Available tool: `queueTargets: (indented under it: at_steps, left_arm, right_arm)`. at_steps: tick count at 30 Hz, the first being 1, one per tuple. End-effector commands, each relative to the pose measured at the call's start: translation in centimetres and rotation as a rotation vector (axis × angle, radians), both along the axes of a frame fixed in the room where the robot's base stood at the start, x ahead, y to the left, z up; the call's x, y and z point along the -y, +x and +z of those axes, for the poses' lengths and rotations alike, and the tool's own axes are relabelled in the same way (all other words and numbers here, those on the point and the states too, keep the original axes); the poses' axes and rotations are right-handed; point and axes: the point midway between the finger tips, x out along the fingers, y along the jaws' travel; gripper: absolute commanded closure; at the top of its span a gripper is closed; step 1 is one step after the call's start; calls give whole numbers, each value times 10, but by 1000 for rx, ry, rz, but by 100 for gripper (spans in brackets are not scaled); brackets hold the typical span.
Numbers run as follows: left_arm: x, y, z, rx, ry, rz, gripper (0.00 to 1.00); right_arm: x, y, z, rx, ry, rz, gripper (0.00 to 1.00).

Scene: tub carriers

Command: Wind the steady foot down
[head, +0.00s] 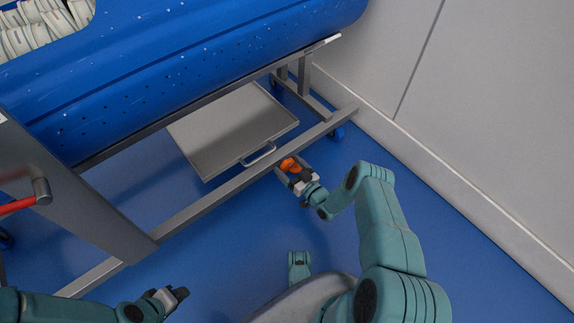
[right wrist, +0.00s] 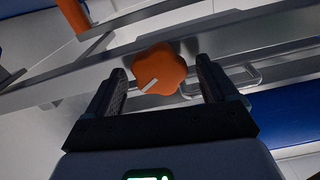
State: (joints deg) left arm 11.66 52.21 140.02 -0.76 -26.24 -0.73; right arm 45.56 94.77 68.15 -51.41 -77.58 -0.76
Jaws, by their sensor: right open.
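An orange lobed knob (head: 290,165) with a pale pointer line sits by the grey lower rail of the tub carrier. In the right wrist view the orange knob (right wrist: 160,72) lies between the two fingertips of my right gripper (right wrist: 158,78), with a gap visible on each side. My right gripper (head: 295,172) is open at the knob. The steady foot itself cannot be made out. My left gripper (head: 174,295) is low at the left in the head view, away from the carrier; its jaw state is unclear.
The blue perforated tub (head: 190,75) holds pale rolled items above the frame. A grey tray (head: 230,130) with a handle hangs beneath it. A red lever (head: 18,205) is at the left. A grey wall (head: 480,110) closes the right side. Blue floor is clear in front.

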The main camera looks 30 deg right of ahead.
Motion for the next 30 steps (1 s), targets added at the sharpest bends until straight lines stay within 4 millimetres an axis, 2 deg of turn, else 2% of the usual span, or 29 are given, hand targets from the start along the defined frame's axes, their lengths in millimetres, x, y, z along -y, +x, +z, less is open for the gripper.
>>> queueTargets:
  at_steps: [7, 8, 12, 13, 23, 30]
  left_arm:
    - [0, 0, 0, 0, 0, 0, 58]
    - [0, 0, 0, 0, 0, 0, 58]
    - [0, 0, 0, 0, 0, 0, 58]
    - [0, 0, 0, 0, 0, 0, 58]
    - [0, 0, 0, 0, 0, 0, 58]
    - [0, 0, 0, 0, 0, 0, 58]
  right_arm:
    - [1, -2, 0, 0, 0, 0, 14]
    - [1, -3, 0, 0, 0, -1, 20]
    - [1, -3, 0, 0, 0, -1, 66]
    - [1, -3, 0, 0, 0, -1, 70]
    - [0, 0, 0, 3, -38, -1, 70]
    - [-1, 0, 0, 13, -179, 0, 70]
